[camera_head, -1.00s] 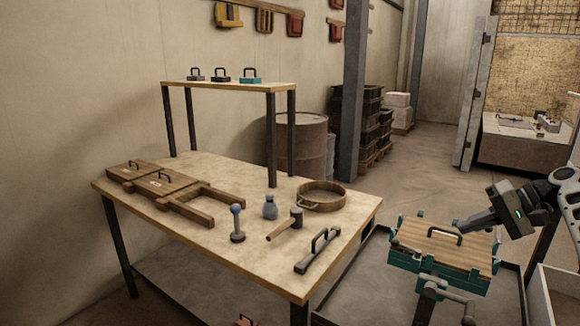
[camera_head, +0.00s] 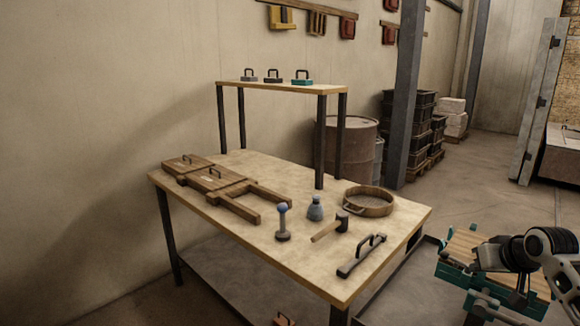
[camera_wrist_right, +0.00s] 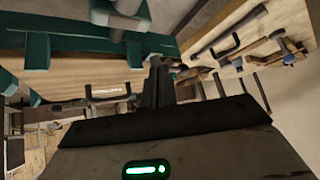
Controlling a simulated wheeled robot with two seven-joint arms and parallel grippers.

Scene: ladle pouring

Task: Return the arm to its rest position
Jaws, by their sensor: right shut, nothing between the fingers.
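My right arm comes in at the lower right of the head view. Its gripper (camera_head: 476,266) is partly hidden by its own dark wrist, over the wooden-topped teal crate (camera_head: 458,246). In the right wrist view the fingers of the right gripper (camera_wrist_right: 159,66) are together with nothing between them. The crate's teal frame (camera_wrist_right: 85,46) fills the upper left of that view; I cannot tell its exact distance from the fingers. My left gripper is not in view.
A workbench (camera_head: 290,262) holds wooden boards, a round wooden-rimmed pan (camera_head: 369,202), a mallet (camera_head: 331,228), a blue bottle (camera_head: 315,209), a blue-knobbed tool (camera_head: 283,222) and a black handle (camera_head: 361,256). A raised shelf (camera_head: 280,87) stands at its back. A barrel (camera_head: 346,150) stands behind.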

